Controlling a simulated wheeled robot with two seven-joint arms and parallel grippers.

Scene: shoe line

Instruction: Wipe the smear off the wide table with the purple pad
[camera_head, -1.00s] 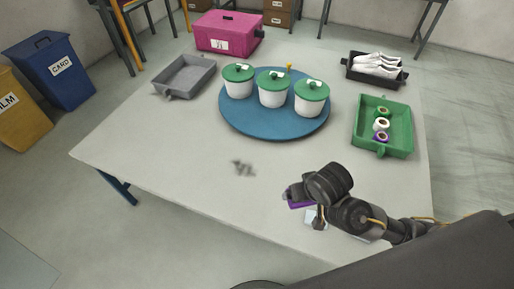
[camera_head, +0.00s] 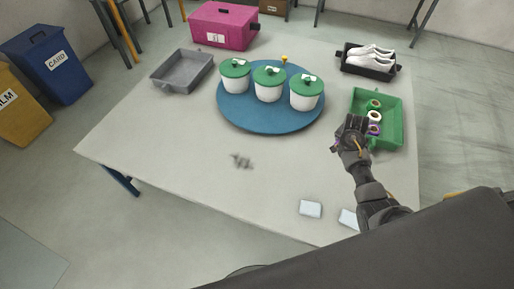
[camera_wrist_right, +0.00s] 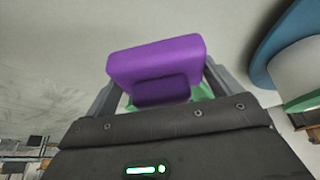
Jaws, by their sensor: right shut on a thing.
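A dark grey smear (camera_head: 242,161) lies on the wide light grey table (camera_head: 190,150), left of the middle and in front of the blue round tray. My right gripper (camera_head: 340,148) is above the table, beside the near left corner of the green tray. It is shut on the purple pad (camera_wrist_right: 158,62), which fills the middle of the right wrist view between the two fingers. In the head view the arm hides nearly all of the pad. The gripper and pad are well to the right of the smear. My left gripper is not in view.
The blue round tray (camera_head: 262,122) holds three white pots with green lids. A green tray (camera_head: 391,103) with rolls stands at the right, a black tray (camera_head: 369,69) with white shoes behind it. A grey tray (camera_head: 172,82) and pink box (camera_head: 223,27) stand at the back. White blocks (camera_head: 310,209) lie near the front.

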